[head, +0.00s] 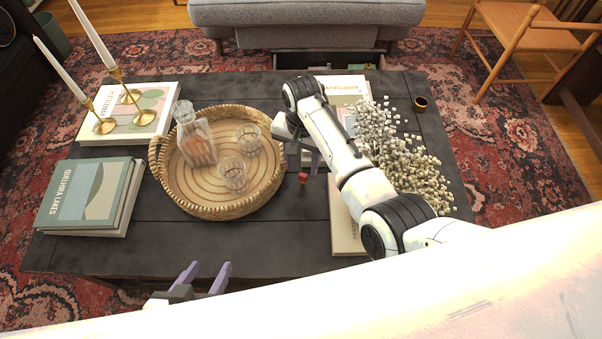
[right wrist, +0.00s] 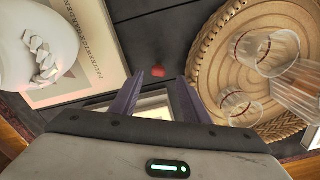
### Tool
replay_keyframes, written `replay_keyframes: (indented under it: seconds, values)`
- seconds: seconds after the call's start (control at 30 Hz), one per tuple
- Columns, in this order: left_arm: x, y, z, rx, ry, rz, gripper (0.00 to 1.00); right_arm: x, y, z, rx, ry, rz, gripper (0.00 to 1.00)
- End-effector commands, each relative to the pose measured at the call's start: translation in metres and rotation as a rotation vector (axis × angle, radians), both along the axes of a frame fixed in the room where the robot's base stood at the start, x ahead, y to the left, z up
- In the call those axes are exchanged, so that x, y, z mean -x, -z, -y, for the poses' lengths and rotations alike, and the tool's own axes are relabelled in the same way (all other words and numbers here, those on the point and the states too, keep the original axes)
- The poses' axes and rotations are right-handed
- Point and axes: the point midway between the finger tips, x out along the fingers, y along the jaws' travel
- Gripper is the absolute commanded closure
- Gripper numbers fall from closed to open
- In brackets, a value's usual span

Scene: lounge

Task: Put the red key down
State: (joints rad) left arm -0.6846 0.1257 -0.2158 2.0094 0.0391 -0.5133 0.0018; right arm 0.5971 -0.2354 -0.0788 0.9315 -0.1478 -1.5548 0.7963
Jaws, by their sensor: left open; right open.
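The red key (head: 303,177) is a small red shape on the dark coffee table (head: 290,235), just right of the wicker tray. It also shows in the right wrist view (right wrist: 158,71), just beyond and between the fingertips, apart from them; its outline is too small to make out. My right gripper (head: 302,160) is open above the table beside the key, partly hidden by its own arm; its purple fingers show in the right wrist view (right wrist: 159,82). My left gripper (head: 208,268) is open and empty at the table's front edge.
A wicker tray (head: 273,190) holds a decanter (head: 196,143) and two glasses. Books (head: 90,195), candlesticks (head: 104,124) and a plant with pale blossoms (head: 420,175) stand around. A small dark gold cup (head: 421,103) is at back right. The table's front middle is clear.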

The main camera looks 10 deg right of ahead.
Motion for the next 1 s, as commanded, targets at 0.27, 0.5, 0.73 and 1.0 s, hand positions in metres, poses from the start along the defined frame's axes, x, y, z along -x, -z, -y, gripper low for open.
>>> replay_keyframes:
  seconds: [0.27, 0.5, 0.73, 1.0]
  values:
    - [0.008, 0.015, 0.0, 0.001, 0.002, -0.017, 0.51, -0.001, 0.028, 0.002, 0.001, 0.0, 0.002, 0.58]
    - [0.005, 0.026, 0.0, 0.006, 0.003, -0.005, 0.51, -0.004, 0.065, 0.006, 0.001, 0.0, 0.0, 0.58]
    - [0.003, 0.026, -0.001, 0.007, 0.004, 0.0, 0.51, -0.004, 0.075, 0.006, 0.001, 0.001, 0.002, 0.58]
    - [0.003, 0.025, -0.001, 0.006, 0.004, 0.0, 0.51, -0.004, 0.074, 0.006, 0.001, 0.001, 0.002, 0.78]
